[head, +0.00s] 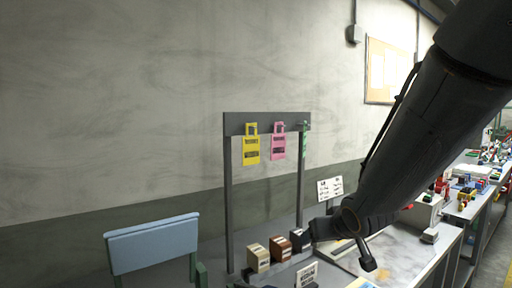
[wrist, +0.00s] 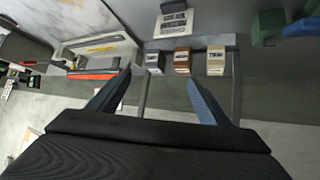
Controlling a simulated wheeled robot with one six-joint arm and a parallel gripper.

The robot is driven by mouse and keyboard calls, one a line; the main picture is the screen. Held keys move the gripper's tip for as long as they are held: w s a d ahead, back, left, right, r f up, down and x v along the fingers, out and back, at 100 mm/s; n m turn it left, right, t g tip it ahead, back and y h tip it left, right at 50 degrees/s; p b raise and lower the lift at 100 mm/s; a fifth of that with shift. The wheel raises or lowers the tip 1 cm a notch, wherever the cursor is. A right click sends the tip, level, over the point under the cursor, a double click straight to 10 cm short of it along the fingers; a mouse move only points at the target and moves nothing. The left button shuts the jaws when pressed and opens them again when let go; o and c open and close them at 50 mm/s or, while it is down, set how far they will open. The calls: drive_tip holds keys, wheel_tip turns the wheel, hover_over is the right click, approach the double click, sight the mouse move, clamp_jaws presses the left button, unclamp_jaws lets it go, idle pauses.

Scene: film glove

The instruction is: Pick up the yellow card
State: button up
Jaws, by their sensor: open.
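The yellow card (head: 251,149) hangs from the dark rail of a grey stand in the head view, at the left of a row of cards. It looks flat, with a cut-out handle at the top and a dark label band. My gripper (head: 342,247) is lower and to the right of it in the head view, well apart from it. In the wrist view my gripper (wrist: 160,76) has its two fingers spread with nothing between the tips. The yellow card does not show in the wrist view.
A pink card (head: 278,145) and a green card (head: 304,140) hang right of the yellow one. Below stand a tan box (head: 258,258), a brown box (head: 280,248) and a dark box. A blue-backed chair (head: 153,243) stands left. The wall is behind the stand (head: 228,215).

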drive_tip(key=w+a+r+n+t+y, duration=0.1)
drive_tip(key=w+a+r+t+y, duration=0.15)
drive_tip(key=r, duration=0.35)
drive_tip(key=w+a+r+n+t+y, duration=0.1)
drive_tip(key=w+a+r+y, duration=0.15)
drive_tip(key=r, duration=0.35)
drive_tip(key=n+y, duration=0.4)
drive_tip(key=y, duration=0.1)
approach(252, 146)
drive_tip(key=shift+t, duration=0.35)
drive_tip(key=p+x, duration=0.1)
drive_tip(key=x, duration=0.1)
drive_tip(key=p+x, duration=0.1)
drive_tip(key=x, duration=0.2)
drive_tip(key=p+x, duration=0.1)
drive_tip(key=x, duration=0.2)
drive_tip(key=shift+a+f+p, duration=0.25)
drive_tip(key=shift+p, duration=0.15)
drive_tip(key=c, duration=1.1)
